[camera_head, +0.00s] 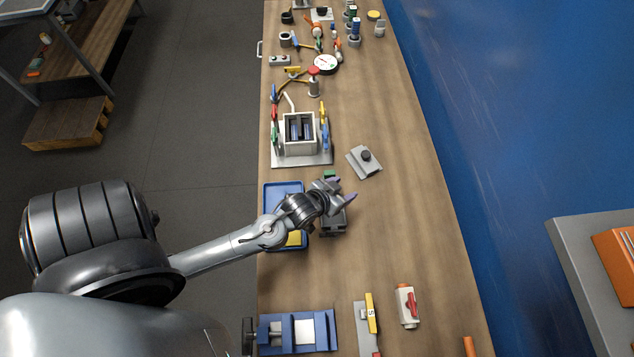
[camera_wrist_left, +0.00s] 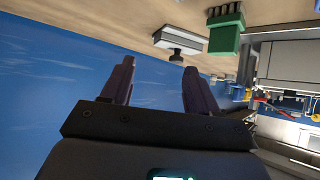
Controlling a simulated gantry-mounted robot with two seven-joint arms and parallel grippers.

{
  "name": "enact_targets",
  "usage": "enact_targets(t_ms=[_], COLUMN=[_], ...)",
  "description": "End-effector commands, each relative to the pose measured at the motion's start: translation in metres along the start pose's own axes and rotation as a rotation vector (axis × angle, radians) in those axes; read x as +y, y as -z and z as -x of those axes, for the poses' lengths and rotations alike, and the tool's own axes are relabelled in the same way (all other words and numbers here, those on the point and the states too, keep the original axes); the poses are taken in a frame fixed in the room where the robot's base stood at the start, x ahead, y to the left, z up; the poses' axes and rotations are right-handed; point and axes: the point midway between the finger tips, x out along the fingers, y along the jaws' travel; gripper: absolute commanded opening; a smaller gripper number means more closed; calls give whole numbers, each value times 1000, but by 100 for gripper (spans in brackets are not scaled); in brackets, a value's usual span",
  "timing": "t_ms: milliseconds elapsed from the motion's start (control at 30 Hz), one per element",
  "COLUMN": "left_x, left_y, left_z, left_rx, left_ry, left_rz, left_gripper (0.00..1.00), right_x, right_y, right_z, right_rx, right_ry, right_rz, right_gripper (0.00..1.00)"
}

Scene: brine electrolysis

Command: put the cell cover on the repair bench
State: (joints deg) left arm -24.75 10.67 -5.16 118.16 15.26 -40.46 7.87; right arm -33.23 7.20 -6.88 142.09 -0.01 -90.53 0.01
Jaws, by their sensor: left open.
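The cell cover (camera_head: 362,165) looks like a grey plate with a black knob. It lies on the long wooden worktop, turned at an angle, apart from the open-topped cell (camera_head: 299,148). My left gripper (camera_head: 347,194) is open and empty, just in front of the cover in the head view. In the left wrist view the picture is turned over; the cover (camera_wrist_left: 183,37) shows beyond my open fingers (camera_wrist_left: 158,85), apart from them. My right gripper is not in view. Which surface is the repair bench, I cannot tell.
A green-topped item (camera_wrist_left: 226,30) is near the cover. A blue fixture (camera_head: 325,326) is at the front. The worktop (camera_head: 400,225) is clear right of the cover.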

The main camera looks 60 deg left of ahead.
Motion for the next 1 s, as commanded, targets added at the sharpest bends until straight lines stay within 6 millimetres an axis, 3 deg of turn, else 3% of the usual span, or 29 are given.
enact_targets(t_ms=[200, 400, 500, 633, 1000], left_x=[41, 52, 52, 52, 52], left_y=[-33, -52, -57, -59, -56], left_z=[72, 132, 150, 160, 162], left_rx=[-320, -530, -588, -619, -620], left_ry=[-113, -171, -182, -188, -187], left_rz=[-128, -253, -289, -310, -310], left_gripper=[60, 60, 60, 60, 60], right_x=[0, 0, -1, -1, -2], right_y=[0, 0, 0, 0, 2], right_z=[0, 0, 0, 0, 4], right_rx=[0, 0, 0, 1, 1], right_ry=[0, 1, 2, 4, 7], right_rz=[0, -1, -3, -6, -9], right_gripper=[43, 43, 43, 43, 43])
